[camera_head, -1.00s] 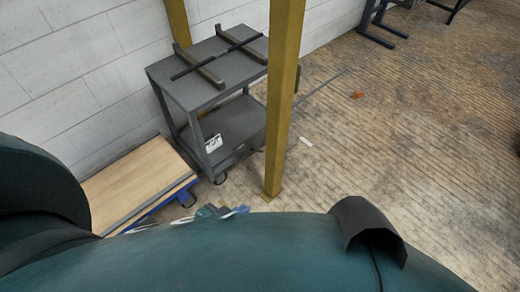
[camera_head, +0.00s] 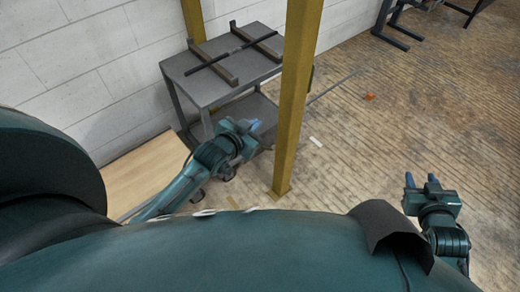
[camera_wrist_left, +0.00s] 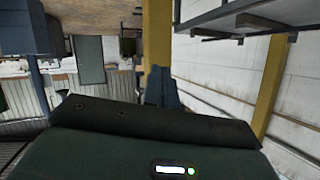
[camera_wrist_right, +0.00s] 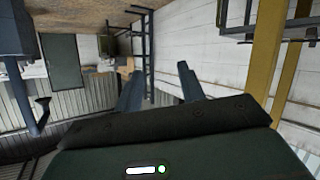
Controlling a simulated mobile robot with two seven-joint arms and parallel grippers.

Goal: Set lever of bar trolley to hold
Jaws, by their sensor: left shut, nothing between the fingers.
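The grey bar trolley (camera_head: 205,91) stands against the wall in the head view, with dark rails and a thin bar on its top. A thin rod (camera_head: 335,87) sticks out beyond the yellow post to its right. I cannot make out the lever. My left gripper (camera_head: 254,125) is in front of the trolley's lower shelf and hides part of it; I cannot tell whether it touches. Its fingers are together and empty in the left wrist view (camera_wrist_left: 163,86). My right gripper (camera_head: 422,180) is over the floor at the right, apart from the trolley, its fingers spread and empty.
A yellow post (camera_head: 295,110) stands in front of the trolley's right side, just right of my left gripper. A wooden-topped platform (camera_head: 135,175) lies low beside the wall at left. The floor to the right is mostly clear, with a small orange thing (camera_head: 370,97).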

